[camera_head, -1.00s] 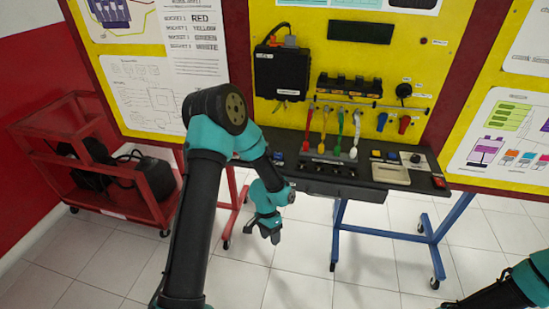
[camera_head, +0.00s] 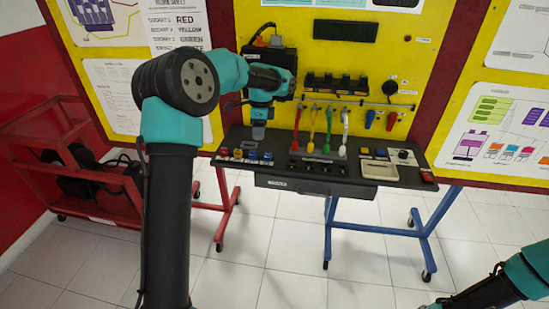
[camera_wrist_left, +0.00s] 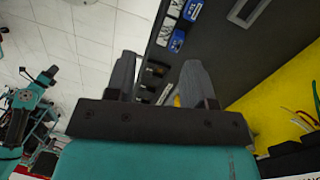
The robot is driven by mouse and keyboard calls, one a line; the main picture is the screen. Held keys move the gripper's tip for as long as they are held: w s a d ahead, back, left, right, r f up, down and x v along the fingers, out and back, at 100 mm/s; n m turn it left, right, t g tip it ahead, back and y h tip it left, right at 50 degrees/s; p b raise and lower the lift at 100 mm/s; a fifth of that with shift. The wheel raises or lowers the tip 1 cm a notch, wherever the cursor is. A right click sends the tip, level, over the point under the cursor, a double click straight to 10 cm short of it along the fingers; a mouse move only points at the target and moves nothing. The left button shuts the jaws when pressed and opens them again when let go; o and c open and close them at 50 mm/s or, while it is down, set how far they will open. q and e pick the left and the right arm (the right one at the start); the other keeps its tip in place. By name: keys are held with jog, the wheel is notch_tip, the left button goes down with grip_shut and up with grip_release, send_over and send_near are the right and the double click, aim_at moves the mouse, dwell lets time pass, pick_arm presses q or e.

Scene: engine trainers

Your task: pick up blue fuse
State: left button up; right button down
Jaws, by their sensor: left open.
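Small blue blocks, which look like the blue fuses, sit in a row at the left end of the black console; one blue fuse (camera_head: 267,156) is at the row's right end. In the left wrist view, blue pieces, including a blue fuse (camera_wrist_left: 178,40), show beyond the fingertips beside white ones. My left gripper (camera_head: 258,131) is above that row, pointing down. Its two fingers (camera_wrist_left: 158,80) stand apart with nothing held between them. My right forearm enters at the lower right; its gripper is out of the picture.
The console (camera_head: 310,185) stands before a yellow panel (camera_head: 350,60) with a black box behind my left gripper. Red, green, yellow and white leads (camera_head: 328,130) hang right of the fuses. A red cart (camera_head: 90,180) stands at left.

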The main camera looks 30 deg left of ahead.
pick_arm(q)
notch_tip(320, 180, up, 6)
jog(key=f+m+t, duration=0.1)
jog(key=m+t, duration=0.1)
send_over(269, 153)
jog(key=shift+s+d+r, duration=0.2)
jog(key=shift+s, duration=0.15)
notch_tip(269, 153, down, 12)
jog(key=shift+f, duration=0.2)
jog(key=shift+w+a+f, duration=0.1)
jog(key=shift+f, duration=1.2)
jog(key=shift+w+a+f, duration=0.1)
jog(key=shift+f, duration=1.2)
